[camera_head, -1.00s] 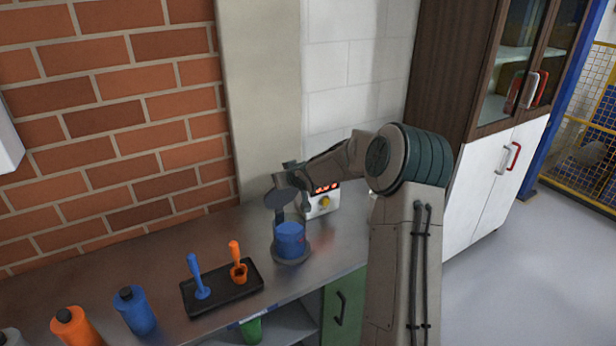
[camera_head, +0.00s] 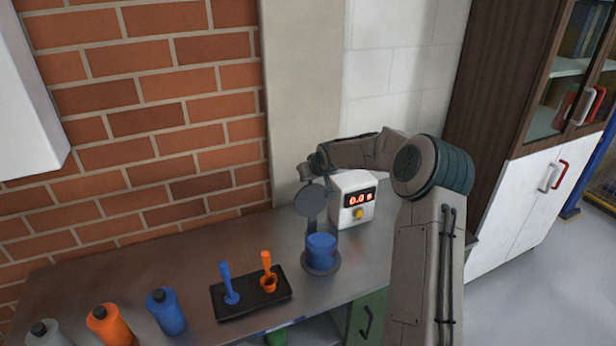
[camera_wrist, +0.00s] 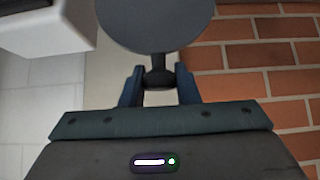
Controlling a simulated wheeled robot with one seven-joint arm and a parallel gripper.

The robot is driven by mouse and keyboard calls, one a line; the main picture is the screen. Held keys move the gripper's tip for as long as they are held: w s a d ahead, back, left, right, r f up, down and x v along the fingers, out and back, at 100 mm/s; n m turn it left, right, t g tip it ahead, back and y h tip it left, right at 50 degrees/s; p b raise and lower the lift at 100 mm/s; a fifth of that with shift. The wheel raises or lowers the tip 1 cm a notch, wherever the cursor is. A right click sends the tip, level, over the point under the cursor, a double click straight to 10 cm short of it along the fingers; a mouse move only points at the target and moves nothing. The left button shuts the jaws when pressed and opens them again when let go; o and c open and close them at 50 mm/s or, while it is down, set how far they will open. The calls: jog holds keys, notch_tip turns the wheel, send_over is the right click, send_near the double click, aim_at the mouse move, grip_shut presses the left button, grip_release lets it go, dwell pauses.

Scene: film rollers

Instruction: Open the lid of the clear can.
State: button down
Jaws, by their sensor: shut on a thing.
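The clear can (camera_head: 321,258) stands on the counter with blue contents showing inside it. Its lid (camera_head: 309,199), a dark grey round disc, is up above the can and tilted on edge, clear of the can's mouth. My gripper (camera_head: 308,178) is at the upper side of the lid, partly hidden by its own wrist. In the wrist view the lid (camera_wrist: 155,18) fills the top middle, and my gripper (camera_wrist: 159,80) is shut on the lid's dark knob (camera_wrist: 158,74). The can is not visible in the wrist view.
A white box with a red display (camera_head: 352,202) stands behind and right of the can. A black tray (camera_head: 240,310) with a blue and an orange tool lies at the front left. Several bottles (camera_head: 167,312) stand farther left. The brick wall is close behind.

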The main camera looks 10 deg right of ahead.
jog(key=shift+a+f, duration=0.1)
jog(key=c, duration=1.1)
grip_release()
jog(key=shift+s, duration=0.15)
jog(key=shift+s+r, duration=0.15)
jog(key=shift+r, duration=0.2)
jog(key=b+v, duration=0.3)
jog(key=v, duration=1)
